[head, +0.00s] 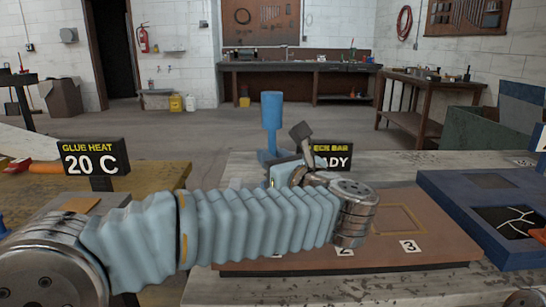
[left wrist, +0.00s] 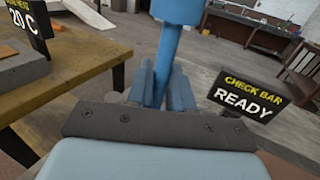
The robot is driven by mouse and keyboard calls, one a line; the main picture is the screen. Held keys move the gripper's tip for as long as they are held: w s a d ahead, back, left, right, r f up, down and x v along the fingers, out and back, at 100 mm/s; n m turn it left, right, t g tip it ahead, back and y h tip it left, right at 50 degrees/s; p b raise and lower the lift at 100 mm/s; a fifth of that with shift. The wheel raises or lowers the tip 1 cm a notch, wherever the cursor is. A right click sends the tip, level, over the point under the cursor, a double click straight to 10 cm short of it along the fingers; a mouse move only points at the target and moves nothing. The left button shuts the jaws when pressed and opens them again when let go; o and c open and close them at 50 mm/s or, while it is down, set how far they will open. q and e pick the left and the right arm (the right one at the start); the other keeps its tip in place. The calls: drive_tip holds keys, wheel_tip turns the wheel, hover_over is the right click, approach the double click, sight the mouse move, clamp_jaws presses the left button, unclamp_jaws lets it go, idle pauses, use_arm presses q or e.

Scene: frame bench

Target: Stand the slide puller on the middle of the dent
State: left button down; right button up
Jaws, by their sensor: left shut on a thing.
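The slide puller (head: 271,110) is blue, with a thick cylinder on top of a thin stem. It stands about upright, above and behind the far side of the brown panel (head: 445,245). My left gripper (head: 276,168) is shut on its lower part. In the left wrist view the slide puller (left wrist: 178,10) rises between the two fingers of the gripper (left wrist: 163,90). My left arm hides the left part of the panel. Number tags 2 and 3 and a square outline show on the panel. I cannot make out the dent. My right gripper is not in view.
A "GLUE HEAT 20 C" sign (head: 94,157) stands on the wooden table at left. A check bar sign (head: 328,157), reading "READY" in the wrist view, stands behind the panel. A blue tray (head: 450,202) with dark squares lies at right.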

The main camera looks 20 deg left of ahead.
use_arm(q)
drive_tip(key=c, duration=1.5)
unclamp_jaws()
drive_tip(key=shift+f, duration=0.1)
drive_tip(key=o, duration=0.5)
drive_tip(key=shift+r, duration=0.2)
drive_tip(key=b+v, duration=0.3)
drive_tip(key=v, duration=0.9)
drive_tip(key=shift+d+f, duration=0.1)
